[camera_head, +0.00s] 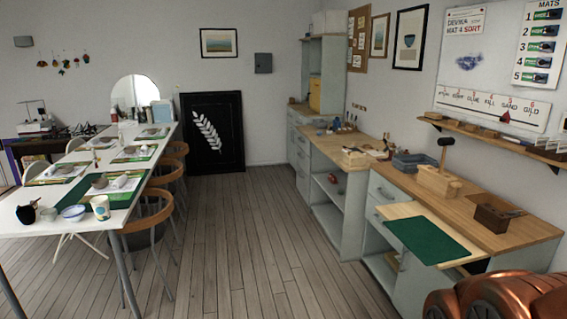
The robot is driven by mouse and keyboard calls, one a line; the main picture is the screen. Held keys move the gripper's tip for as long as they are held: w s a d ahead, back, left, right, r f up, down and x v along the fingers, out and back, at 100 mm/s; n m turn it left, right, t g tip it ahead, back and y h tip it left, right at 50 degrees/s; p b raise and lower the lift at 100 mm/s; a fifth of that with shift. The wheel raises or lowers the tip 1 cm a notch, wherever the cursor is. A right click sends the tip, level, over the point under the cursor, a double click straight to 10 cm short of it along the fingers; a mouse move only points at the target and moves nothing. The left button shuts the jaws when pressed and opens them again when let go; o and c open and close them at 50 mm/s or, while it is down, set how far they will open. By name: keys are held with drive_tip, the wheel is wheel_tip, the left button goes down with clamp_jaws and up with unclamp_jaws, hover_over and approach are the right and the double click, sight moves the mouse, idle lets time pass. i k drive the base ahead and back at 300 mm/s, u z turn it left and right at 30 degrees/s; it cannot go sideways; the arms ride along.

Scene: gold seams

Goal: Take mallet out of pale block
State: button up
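The mallet (444,147) has a dark head and a pale wooden handle. It stands upright with its handle down in the pale block (438,182), and the lower handle is hidden inside the block. The block is light wood and sits on the wooden counter at the right, near the wall. My gripper does not show in this view. A copper-coloured rounded form (500,295) fills the bottom right corner; I cannot tell what part it is.
A dark brown block (493,217) stands right of the pale block. A green mat (436,240) lies on a pulled-out board in front. A grey-blue tub (413,164) is behind. A shelf (490,133) hangs above. The long white table (70,207) is left; the floor (245,240) between is clear.

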sight(444, 142)
drive_tip(key=z, duration=0.85)
drive_tip(key=i, duration=0.9)
drive_tip(key=z, duration=0.7)
drive_tip(key=i, duration=0.8)
drive_tip(key=u, duration=0.9)
drive_tip(key=i, duration=0.75)
drive_tip(key=u, duration=0.8)
